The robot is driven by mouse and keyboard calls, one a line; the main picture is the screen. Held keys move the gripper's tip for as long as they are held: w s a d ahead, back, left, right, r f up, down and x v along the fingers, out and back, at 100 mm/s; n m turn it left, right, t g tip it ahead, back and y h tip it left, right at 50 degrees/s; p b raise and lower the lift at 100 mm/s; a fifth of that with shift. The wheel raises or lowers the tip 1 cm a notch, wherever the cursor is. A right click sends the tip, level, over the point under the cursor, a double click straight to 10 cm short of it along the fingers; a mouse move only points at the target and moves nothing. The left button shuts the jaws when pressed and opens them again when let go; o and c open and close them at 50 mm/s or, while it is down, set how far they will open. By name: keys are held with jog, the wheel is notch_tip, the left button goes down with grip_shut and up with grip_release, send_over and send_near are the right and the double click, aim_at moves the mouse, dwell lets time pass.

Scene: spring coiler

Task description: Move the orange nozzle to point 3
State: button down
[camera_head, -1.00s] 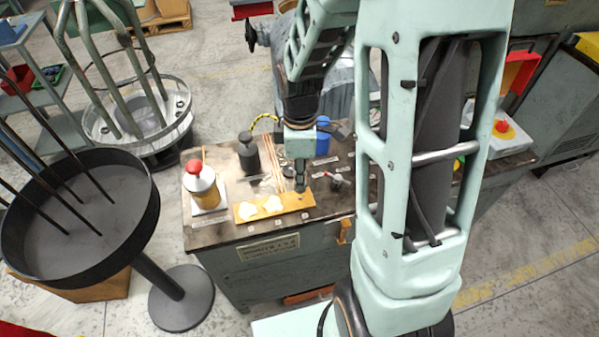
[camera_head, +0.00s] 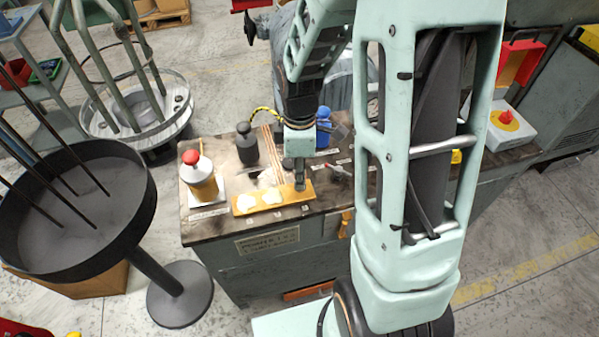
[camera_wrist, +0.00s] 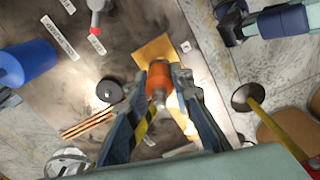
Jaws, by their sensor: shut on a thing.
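The orange nozzle (camera_wrist: 158,76) is between the two fingers of my gripper (camera_wrist: 157,90) in the wrist view, with its grey metal tip showing. My gripper is shut on it. In the head view my gripper (camera_head: 300,187) points down over the right end of the yellow board (camera_head: 290,193); the nozzle cannot be made out there. The board also shows in the wrist view (camera_wrist: 153,50), beyond and under the nozzle. Two pale pieces lie on the board's left and middle. Small labels (camera_head: 249,223) line the bench's front edge; their numbers are too small to read.
On the bench (camera_head: 215,232) stand a red-capped bottle (camera_head: 200,180) at left, a dark bottle (camera_head: 246,148) and a blue container (camera_head: 323,128) behind. Copper rods (camera_head: 273,150) lie behind the board. A red-tipped tool (camera_head: 338,171) lies right of my gripper.

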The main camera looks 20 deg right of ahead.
jog(key=shift+f+b, duration=0.5)
jog(key=shift+f, duration=0.15)
dwell(0.7)
jog(key=c, duration=1.6)
grip_release()
jog(key=shift+r, duration=0.1)
notch_tip(320, 180, up, 12)
jog(key=shift+f, duration=0.1)
notch_tip(320, 180, up, 13)
jog(key=p, duration=1)
jog(key=shift+p, duration=0.4)
